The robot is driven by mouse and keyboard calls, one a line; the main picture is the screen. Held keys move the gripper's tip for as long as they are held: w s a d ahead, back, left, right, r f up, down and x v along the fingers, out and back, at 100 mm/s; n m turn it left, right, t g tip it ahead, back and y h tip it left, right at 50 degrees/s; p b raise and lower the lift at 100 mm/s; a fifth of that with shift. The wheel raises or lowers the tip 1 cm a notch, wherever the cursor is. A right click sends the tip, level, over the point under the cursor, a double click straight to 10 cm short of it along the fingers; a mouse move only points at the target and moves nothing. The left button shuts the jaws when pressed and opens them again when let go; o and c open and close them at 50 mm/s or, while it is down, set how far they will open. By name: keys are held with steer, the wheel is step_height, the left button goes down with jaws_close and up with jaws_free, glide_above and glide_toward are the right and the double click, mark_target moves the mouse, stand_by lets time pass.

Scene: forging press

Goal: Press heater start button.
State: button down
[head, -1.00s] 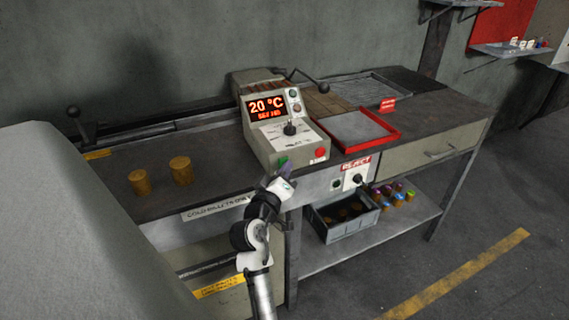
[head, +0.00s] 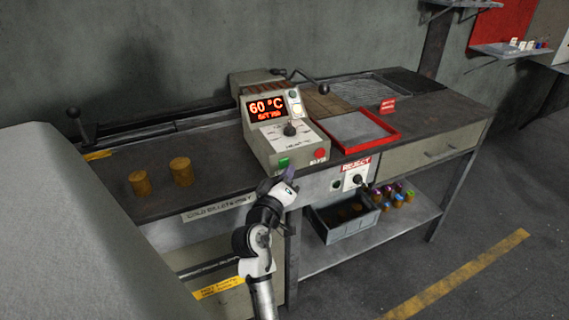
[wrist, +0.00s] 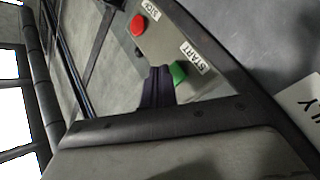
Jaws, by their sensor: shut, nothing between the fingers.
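The heater control box (head: 270,148) stands on the bench, its display (head: 266,107) reading 60 °C. The green start button (head: 283,162) is on its front face at the lower left, and the red stop button (head: 320,154) is to its right. In the wrist view the green button (wrist: 178,72) sits beside the START label, partly hidden by my fingers; the red button (wrist: 138,25) is farther off. My gripper (head: 289,174) is shut and empty, just in front of and below the green button. In the wrist view its fingertips (wrist: 158,72) overlap the button's edge; I cannot tell whether they touch.
Two brass-coloured billets (head: 181,171) stand on the bench at left. A red-rimmed tray (head: 391,141) lies right of the box. A grey crate (head: 345,229) is on the lower shelf. A large grey body fills the lower left. Open floor is at right.

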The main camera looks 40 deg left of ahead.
steer(key=d, duration=0.1)
steer(key=s+d, duration=0.1)
steer(key=d, duration=0.1)
steer(key=s+d, duration=0.1)
steer(key=shift+d+p, duration=0.3)
steer(key=shift+d, duration=0.05)
steer(key=shift+r, duration=0.1)
stand_by(0.9)
